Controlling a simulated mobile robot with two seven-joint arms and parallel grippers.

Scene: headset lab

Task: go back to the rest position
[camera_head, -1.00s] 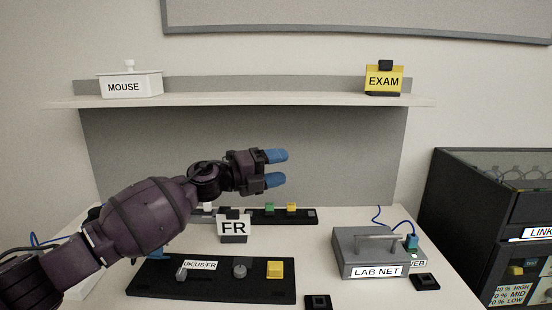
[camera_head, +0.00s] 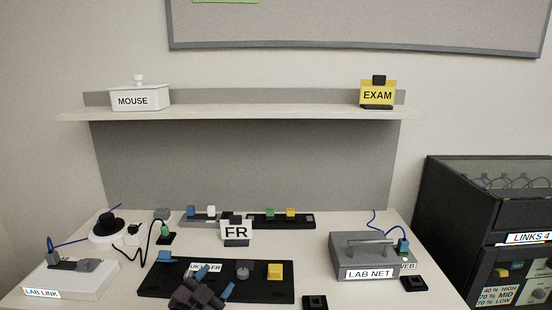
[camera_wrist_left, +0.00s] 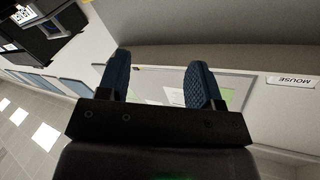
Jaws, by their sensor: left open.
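My left gripper (camera_head: 216,282) shows low in the head view, at the front edge of the black UK/US/FR panel (camera_head: 262,291). It hides part of that panel. In the left wrist view its two blue fingers (camera_wrist_left: 158,85) stand apart with nothing between them. My right gripper is not in any view.
A shelf (camera_head: 250,114) bears a MOUSE box (camera_head: 138,98) and an EXAM box (camera_head: 377,94). A black cabinet (camera_head: 460,205) stands at right.

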